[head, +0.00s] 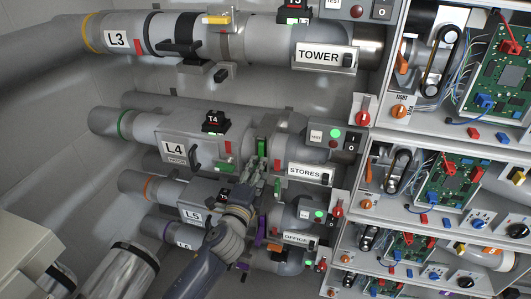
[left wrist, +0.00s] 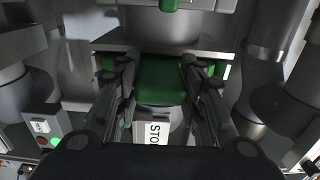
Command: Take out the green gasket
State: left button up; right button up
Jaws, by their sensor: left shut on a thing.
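The L4 pipe runs across the middle of the head view, with its label box (head: 178,150) and the STORES sign (head: 305,170). The green gasket (head: 261,147) shows as a bright green piece at the joint right of the T4 unit (head: 212,121). My left gripper (head: 256,168) reaches up to it from below. In the left wrist view the broad green gasket (left wrist: 160,82) lies between the two fingers of my left gripper (left wrist: 159,66), which is shut on it. The fingers hide part of its edges. My right gripper is not in view.
The L3 TOWER pipe (head: 130,39) runs above; the L5 pipe (head: 196,215) and another pipe lie below. Open shelves with circuit boards (head: 450,178), knobs and switches stand at the right. A green ring (head: 125,124) circles L4's left end. Pipes crowd the gripper closely.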

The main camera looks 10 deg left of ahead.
pick_arm(q)
jog(key=shift+s, duration=1.5)
jog(key=s, duration=0.8)
jog(key=shift+a, duration=0.2)
dwell(0.3)
jog(key=s+b, duration=0.1)
jog(key=s, duration=0.7)
dwell(0.8)
jog(key=shift+a, duration=0.1)
